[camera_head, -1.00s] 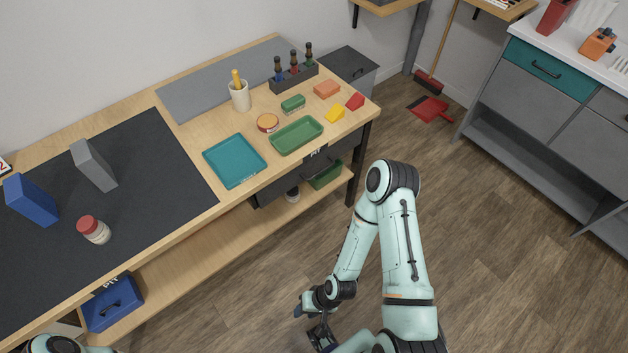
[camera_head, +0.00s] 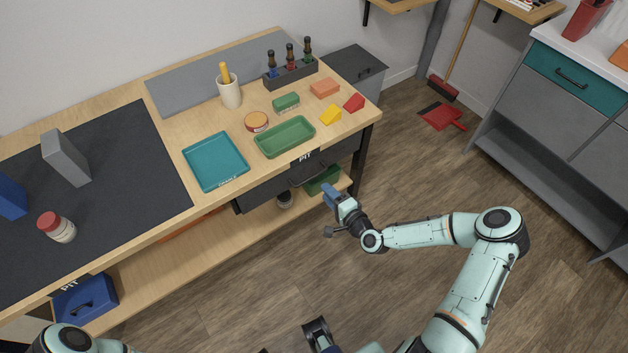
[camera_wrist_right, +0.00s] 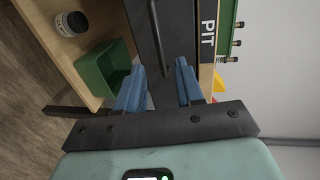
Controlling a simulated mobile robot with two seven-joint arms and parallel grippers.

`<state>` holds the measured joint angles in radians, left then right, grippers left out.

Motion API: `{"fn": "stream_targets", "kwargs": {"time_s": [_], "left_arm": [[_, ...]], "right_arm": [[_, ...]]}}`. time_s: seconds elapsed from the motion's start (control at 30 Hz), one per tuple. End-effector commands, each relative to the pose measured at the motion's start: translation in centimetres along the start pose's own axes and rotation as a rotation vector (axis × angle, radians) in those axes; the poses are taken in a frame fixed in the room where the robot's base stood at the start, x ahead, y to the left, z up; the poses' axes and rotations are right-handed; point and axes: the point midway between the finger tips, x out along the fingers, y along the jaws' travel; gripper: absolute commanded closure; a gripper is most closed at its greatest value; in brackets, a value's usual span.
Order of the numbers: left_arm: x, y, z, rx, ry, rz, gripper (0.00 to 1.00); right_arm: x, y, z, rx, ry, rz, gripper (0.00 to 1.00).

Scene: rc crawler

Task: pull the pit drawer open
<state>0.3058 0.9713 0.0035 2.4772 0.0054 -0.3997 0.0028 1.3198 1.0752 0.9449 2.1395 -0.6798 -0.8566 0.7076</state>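The pit drawer (camera_head: 268,189) is a dark grey front under the right end of the workbench, with a white PIT label (camera_head: 306,156) above it. It looks shut. Its dark bar handle (camera_head: 311,179) also shows in the right wrist view (camera_wrist_right: 160,38). My right gripper (camera_head: 331,192) has its blue fingers pointing at the drawer front. In the right wrist view its fingers (camera_wrist_right: 160,80) are apart and empty, with the handle in line with the gap, beyond the tips.
The workbench top (camera_head: 190,110) holds a teal tray (camera_head: 215,162), a green tray (camera_head: 285,137) and small items. A green bin (camera_head: 324,181) and a jar (camera_head: 284,200) stand on the shelf below the drawer. A table leg (camera_head: 362,165) is close right. The floor in front is free.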

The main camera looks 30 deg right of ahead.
Motion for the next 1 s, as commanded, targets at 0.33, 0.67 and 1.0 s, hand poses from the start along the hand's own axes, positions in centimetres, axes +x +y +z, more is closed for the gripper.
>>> {"fn": "stream_targets", "kwargs": {"time_s": [0.33,0.67,1.0], "left_arm": [[0.3,0.0,-0.2,0.001,0.005,0.002,0.57],[0.3,0.0,-0.2,0.001,0.007,0.002,0.57],[0.3,0.0,-0.2,0.001,0.006,0.002,0.57]], "right_arm": [[6.7,0.1,0.1,0.000,-0.001,0.001,0.63],[8.4,0.1,0.1,0.000,-0.001,0.002,0.63],[8.3,0.1,0.1,0.000,-0.001,0.002,1.00]]}}
